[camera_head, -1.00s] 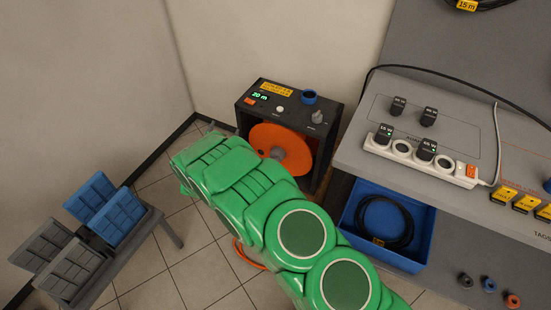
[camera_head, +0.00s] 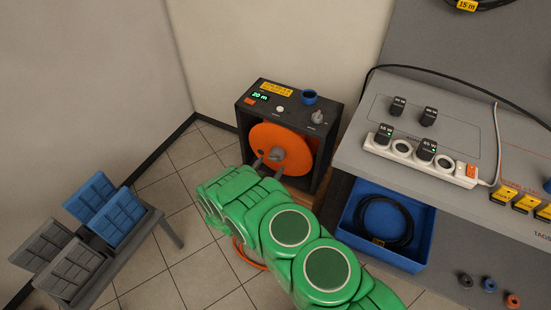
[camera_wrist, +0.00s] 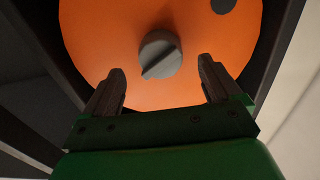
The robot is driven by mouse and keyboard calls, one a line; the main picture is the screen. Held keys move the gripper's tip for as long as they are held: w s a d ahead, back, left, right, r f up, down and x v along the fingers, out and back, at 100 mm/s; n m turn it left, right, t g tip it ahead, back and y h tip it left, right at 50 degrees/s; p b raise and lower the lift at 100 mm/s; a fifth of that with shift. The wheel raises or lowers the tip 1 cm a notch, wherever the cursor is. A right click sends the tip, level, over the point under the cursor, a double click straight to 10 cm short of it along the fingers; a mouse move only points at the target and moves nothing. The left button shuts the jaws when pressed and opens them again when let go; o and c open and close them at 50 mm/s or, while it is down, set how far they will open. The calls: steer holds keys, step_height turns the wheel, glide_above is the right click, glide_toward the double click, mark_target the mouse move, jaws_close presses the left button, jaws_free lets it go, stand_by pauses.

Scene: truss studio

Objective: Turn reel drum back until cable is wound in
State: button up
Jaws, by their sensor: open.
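A dark round spot (camera_wrist: 222,5) is on the drum's face. The box top shows a green "20 m" display (camera_head: 260,97). My gripper (camera_wrist: 160,87) is open and empty in front of the drum, its two fingers on either side below the knob. Orange cable (camera_head: 248,256) lies on the floor, partly hidden by my arm.
A grey bench (camera_head: 355,150) with a white power strip (camera_head: 420,160) stands right of the box. Below it is a blue bin (camera_head: 415,255) holding coiled black cable. A small stand (camera_head: 140,235) with blue and grey panels is at left. Floor tiles between are free.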

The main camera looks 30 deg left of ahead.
mark_target(274, 160)
steer(key=shift+w, duration=2.65)
steer(key=c, duration=1.5)
